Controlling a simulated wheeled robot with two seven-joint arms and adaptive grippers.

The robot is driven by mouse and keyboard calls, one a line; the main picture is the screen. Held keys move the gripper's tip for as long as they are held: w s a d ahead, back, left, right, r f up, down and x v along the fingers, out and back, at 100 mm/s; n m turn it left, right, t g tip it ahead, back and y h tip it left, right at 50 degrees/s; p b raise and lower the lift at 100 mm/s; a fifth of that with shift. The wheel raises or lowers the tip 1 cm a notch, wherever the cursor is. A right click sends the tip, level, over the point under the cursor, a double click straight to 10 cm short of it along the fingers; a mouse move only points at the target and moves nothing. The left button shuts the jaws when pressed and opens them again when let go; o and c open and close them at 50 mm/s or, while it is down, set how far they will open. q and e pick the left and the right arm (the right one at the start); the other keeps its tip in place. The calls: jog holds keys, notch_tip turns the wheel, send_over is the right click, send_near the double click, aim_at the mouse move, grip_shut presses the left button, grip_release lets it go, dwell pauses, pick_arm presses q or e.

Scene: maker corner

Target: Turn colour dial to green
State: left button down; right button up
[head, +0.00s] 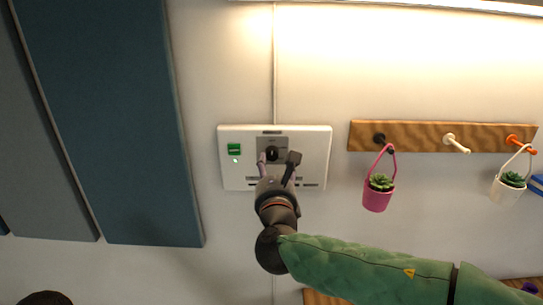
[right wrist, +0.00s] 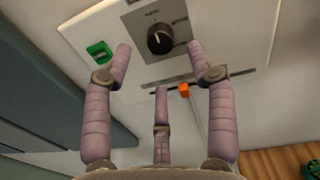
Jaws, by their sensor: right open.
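The colour dial (head: 272,153) is a round black knob on a grey plate in the middle of a white wall panel (head: 318,142). It shows larger in the right wrist view (right wrist: 160,38), with a pale pointer mark on its face and small labels around it too blurred to read. My right gripper (head: 279,158) is open in front of the panel, its fingertips around the dial's sides in the head view. In the right wrist view my three mauve fingers (right wrist: 160,62) are spread, with the knob visible beyond them and nothing held. My left gripper does not show.
A green square control (head: 234,149) sits left of the dial on the panel. An orange slider knob (right wrist: 184,90) is below it. To the right, a wooden peg rail (head: 420,137) carries a pink pot (head: 376,198) and a white pot (head: 506,191). Blue-grey wall panels (head: 110,120) stand left.

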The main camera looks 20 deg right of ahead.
aim_at(273, 155)
jog(key=p+x, duration=0.1)
jog(key=x, duration=0.5)
jog(key=c, duration=1.1)
